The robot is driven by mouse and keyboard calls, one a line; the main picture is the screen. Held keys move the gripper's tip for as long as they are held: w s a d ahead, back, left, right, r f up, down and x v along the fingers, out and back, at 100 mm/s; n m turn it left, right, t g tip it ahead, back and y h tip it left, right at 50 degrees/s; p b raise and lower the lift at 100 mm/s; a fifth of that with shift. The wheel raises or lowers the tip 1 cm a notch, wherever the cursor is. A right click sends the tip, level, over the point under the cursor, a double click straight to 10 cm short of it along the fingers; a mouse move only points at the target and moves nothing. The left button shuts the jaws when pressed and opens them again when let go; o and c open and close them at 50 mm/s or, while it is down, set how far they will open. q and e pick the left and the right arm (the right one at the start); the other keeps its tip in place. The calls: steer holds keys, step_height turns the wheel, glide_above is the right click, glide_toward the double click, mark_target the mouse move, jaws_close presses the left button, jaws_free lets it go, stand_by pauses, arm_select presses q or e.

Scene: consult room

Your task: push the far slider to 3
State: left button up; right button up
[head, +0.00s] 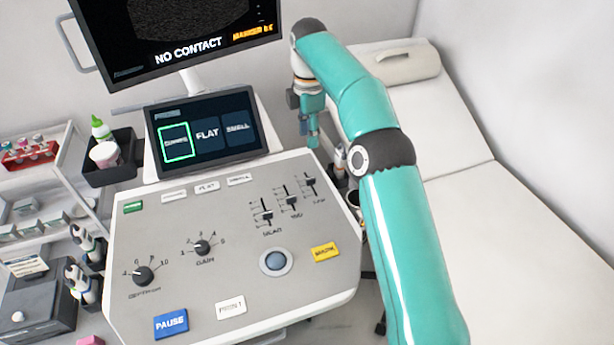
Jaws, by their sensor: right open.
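Three sliders stand in a slanting row on the right part of the console panel (215,280). The farthest slider (310,183) has a dark knob around the middle of its short track; its scale marks are too small to read. The middle slider (288,202) and the nearest slider (265,216) lie toward the front left. My right gripper (313,140) hangs fingers down beyond the far slider, above the panel's back right edge. It is open, empty and apart from the slider. My left gripper is not in view.
A touchscreen (207,132) and a monitor (175,30) reading "NO CONTACT" rise behind the panel. A trackball (276,262), a yellow button (326,252), and two dials lie nearby. A padded couch (520,230) fills the right side. A bottle (101,128) stands at left.

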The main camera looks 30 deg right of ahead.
mark_target(310, 178)
steer(key=f+b, duration=0.1)
steer(key=f, duration=0.6)
steer(key=f+b, duration=0.1)
steer(key=f, duration=0.6)
steer(key=shift+s+d+f, duration=0.2)
steer(key=shift+f, duration=0.2)
jaws_close()
